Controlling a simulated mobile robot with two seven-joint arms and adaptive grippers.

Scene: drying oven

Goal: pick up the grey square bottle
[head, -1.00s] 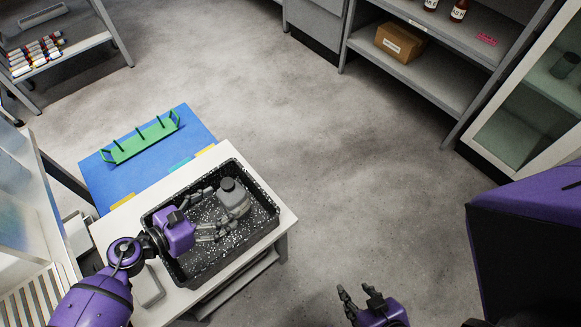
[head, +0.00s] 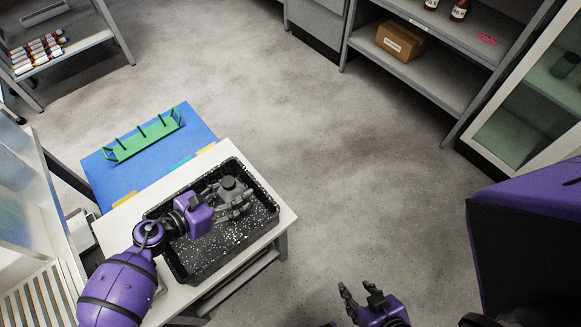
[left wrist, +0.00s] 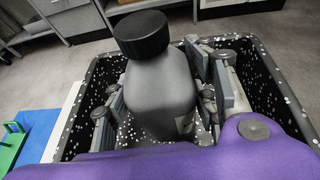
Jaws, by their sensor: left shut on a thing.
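The grey square bottle (left wrist: 160,95) with a black cap stands roughly upright inside the black speckled tray (head: 215,262). In the head view the bottle (head: 232,186) is partly hidden by my left gripper (head: 232,200). My left gripper also shows in the left wrist view (left wrist: 160,110), with its fingers on both sides of the bottle's body, shut on it. The bottle's base is hidden in the left wrist view. My right gripper (head: 360,297) is over the floor at the bottom of the head view, its fingers apart and empty.
The tray stands on a white table (head: 282,218). A green rack (head: 143,140) is on a blue mat (head: 190,115) beyond it. A shelf unit (head: 430,82) with a cardboard box (head: 400,41) stands at the upper right. The floor between is clear.

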